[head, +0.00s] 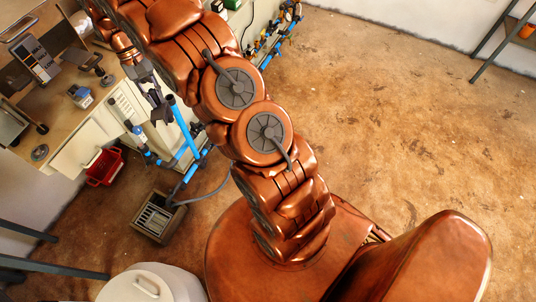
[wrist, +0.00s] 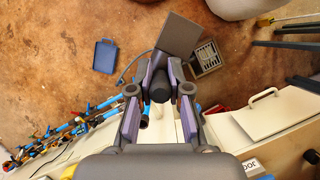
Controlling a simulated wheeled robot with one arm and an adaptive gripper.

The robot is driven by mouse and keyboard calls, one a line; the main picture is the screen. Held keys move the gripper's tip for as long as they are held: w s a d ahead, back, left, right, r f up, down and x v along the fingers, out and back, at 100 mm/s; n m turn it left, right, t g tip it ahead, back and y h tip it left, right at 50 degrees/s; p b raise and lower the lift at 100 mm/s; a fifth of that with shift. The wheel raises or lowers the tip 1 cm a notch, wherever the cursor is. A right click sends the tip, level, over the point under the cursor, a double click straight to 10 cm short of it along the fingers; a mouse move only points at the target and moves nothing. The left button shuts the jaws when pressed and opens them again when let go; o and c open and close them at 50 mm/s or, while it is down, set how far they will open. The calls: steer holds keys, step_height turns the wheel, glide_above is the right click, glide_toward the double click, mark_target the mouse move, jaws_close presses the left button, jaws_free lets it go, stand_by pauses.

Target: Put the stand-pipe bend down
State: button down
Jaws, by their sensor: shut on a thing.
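In the wrist view my gripper (wrist: 160,82) is shut on a dark grey, rounded piece, which I take to be the stand-pipe bend (wrist: 158,88). It sits between the two fingertips, and its far side is hidden. In the head view my gripper (head: 158,108) is at the upper left, above the floor beside the cream unit with blue pipes. The held piece is small and dark there and hard to separate from the fingers. I cannot see it resting on any surface.
A bench (head: 62,75) with instruments stands at the left. Blue pipes (head: 183,130) rise close to my gripper. A red bin (head: 103,166), a grey grated box (head: 155,217) and a white lidded container (head: 150,284) stand on the floor.

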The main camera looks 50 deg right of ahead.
steer(key=w+d+f+m+t+y+b, duration=0.1)
steer(key=d+f+m+t+b, duration=0.1)
steer(key=d+f+m+b, duration=0.9)
steer(key=d+f+m+t+y+b, duration=0.15)
steer(key=f+b, duration=0.45)
steer(key=f, duration=1.1)
steer(key=w+d+f+m+t+y+b, duration=0.15)
steer(key=d+f+m+b, duration=0.4)
steer(key=f+b, duration=0.6)
steer(key=s+d+f+m+t+h+b, duration=0.15)
steer(key=s+d+f+m+b, duration=0.3)
steer(key=f, duration=0.65)
steer(key=s+d+f+m+t+h+b, duration=0.1)
steer(key=s+d+f+m+h+b, duration=0.15)
steer(key=d+f+m+b, duration=0.55)
steer(key=s+d+f+m+t+h+b, duration=0.15)
steer(key=s+f+m+b, duration=0.3)
steer(key=f, duration=0.85)
steer(key=w+d+f+b, duration=0.4)
steer(key=w+d+b, duration=0.1)
steer(key=w+d, duration=0.5)
steer(key=shift+w+d+f+n+b, duration=0.25)
steer(key=shift+w+f+n+b, duration=0.15)
steer(key=shift+w, duration=0.5)
steer(key=shift+y, duration=0.25)
